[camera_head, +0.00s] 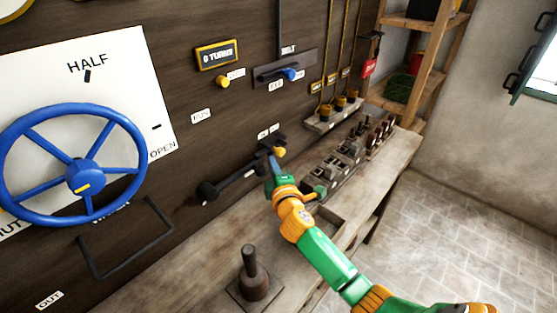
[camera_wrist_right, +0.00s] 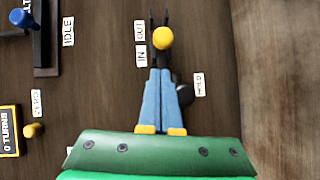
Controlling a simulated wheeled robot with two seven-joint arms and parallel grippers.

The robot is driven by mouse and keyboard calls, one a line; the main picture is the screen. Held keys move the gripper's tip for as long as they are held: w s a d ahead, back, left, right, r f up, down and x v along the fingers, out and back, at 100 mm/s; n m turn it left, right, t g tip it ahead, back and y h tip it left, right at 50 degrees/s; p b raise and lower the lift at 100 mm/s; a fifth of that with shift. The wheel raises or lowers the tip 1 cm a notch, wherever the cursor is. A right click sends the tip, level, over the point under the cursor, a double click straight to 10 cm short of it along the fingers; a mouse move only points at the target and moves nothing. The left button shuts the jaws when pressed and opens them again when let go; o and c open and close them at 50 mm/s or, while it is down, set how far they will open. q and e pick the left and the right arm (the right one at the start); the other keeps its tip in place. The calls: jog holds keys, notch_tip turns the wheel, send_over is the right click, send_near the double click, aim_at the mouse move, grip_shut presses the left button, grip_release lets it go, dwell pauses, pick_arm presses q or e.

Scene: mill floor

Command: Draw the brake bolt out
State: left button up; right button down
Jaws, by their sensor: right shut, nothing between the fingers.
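The brake bolt shows as a yellow round knob (camera_head: 279,151) by a dark bracket on the wooden wall panel, under small IN and OUT labels. In the right wrist view the yellow knob (camera_wrist_right: 162,38) sits just beyond my fingertips, beside the IN and OUT labels. My right gripper (camera_head: 272,156) has its blue fingers shut with nothing between them. In the right wrist view the fingertips (camera_wrist_right: 160,69) point at the knob; I cannot tell whether they touch it. The bolt's shaft is mostly hidden. My left gripper is not in view.
A black lever (camera_head: 230,184) lies left of the bolt. A blue handwheel (camera_head: 85,173) stands out at left. A blue-knobbed belt lever (camera_head: 290,73) is above. The bench (camera_head: 375,170) below carries tool racks and a dark upright handle (camera_head: 252,275).

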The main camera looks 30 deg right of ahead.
jog(key=d, duration=0.1)
jog(key=w, duration=0.1)
jog(key=d, duration=0.1)
jog(key=shift+w+d+f, duration=0.25)
jog(key=shift+d+f, duration=0.05)
jog(key=d, duration=0.2)
jog(key=w+d, duration=0.1)
jog(key=d, duration=0.1)
jog(key=shift+w+r, duration=0.15)
